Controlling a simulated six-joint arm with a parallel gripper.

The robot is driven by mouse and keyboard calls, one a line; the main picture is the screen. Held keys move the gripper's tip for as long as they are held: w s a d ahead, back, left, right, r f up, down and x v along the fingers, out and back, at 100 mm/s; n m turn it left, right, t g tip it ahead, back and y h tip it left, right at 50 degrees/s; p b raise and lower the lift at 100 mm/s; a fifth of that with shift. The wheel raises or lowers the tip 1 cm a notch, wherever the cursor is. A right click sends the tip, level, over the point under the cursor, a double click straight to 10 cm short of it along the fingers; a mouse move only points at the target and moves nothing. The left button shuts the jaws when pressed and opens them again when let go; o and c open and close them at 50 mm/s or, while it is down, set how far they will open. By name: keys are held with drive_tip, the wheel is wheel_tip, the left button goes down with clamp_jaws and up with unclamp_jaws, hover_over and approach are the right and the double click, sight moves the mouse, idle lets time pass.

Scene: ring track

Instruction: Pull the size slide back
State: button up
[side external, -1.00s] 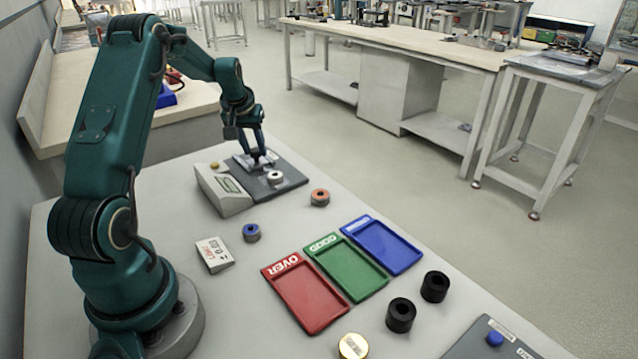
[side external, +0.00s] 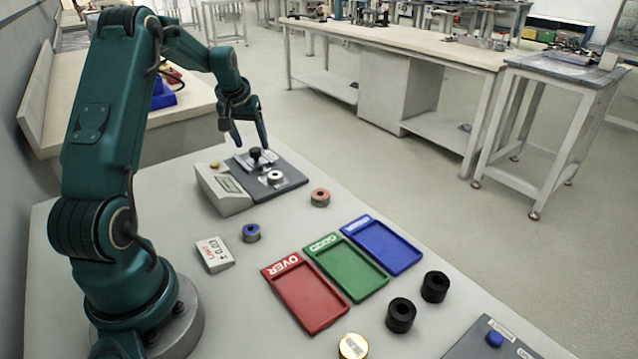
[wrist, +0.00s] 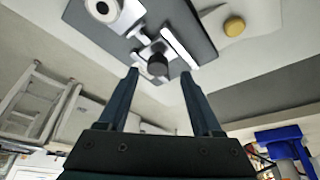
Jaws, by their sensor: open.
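The slide is a light metal piece (side external: 245,160) with a black knob (side external: 256,155) on top, set on a dark base plate (side external: 293,182). The knob also shows in the wrist view (wrist: 157,66), with the light slide parts around it. My gripper (side external: 253,144) is open and empty, just above the knob. In the wrist view, my fingertips (wrist: 158,74) stand apart on either side of the knob. A pale ring (side external: 274,178) sits on the base plate in front of the slide; it shows at the upper left of the wrist view (wrist: 102,8).
A grey display box (side external: 226,196) with a yellow button (side external: 215,165) adjoins the plate. An orange-topped ring (side external: 320,197) and a blue ring (side external: 251,232) stand nearby. Red (side external: 318,318), green (side external: 361,284) and blue (side external: 402,260) trays and black rings (side external: 401,315) lie nearer the camera.

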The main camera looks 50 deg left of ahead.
sight(254, 166)
drive_tip(key=shift+v, duration=1.45)
drive_tip(key=shift+w+d+r, duration=0.15)
drive_tip(key=shift+w+d, duration=0.05)
drive_tip(key=shift+w, duration=0.05)
drive_tip(key=w+d+r+m+t, duration=0.1)
drive_tip(key=d+r+m+t, duration=0.15)
drive_tip(key=d+r, duration=0.5)
drive_tip(key=d+r+m+t, duration=0.1)
drive_tip(key=d+r+m, duration=0.3)
drive_tip(key=d, duration=0.7)
drive_tip(key=s+d+r+h, duration=0.1)
drive_tip(key=s+d+h, duration=0.1)
drive_tip(key=s+d, duration=0.5)
drive_tip(key=s+d+f+m+g+h, duration=0.1)
drive_tip(key=s+d+f+m, duration=0.1)
drive_tip(key=s+d+f, duration=0.3)
drive_tip(key=s+f, duration=0.1)
drive_tip(key=s, duration=0.3)
drive_tip(key=shift+d, duration=0.3)
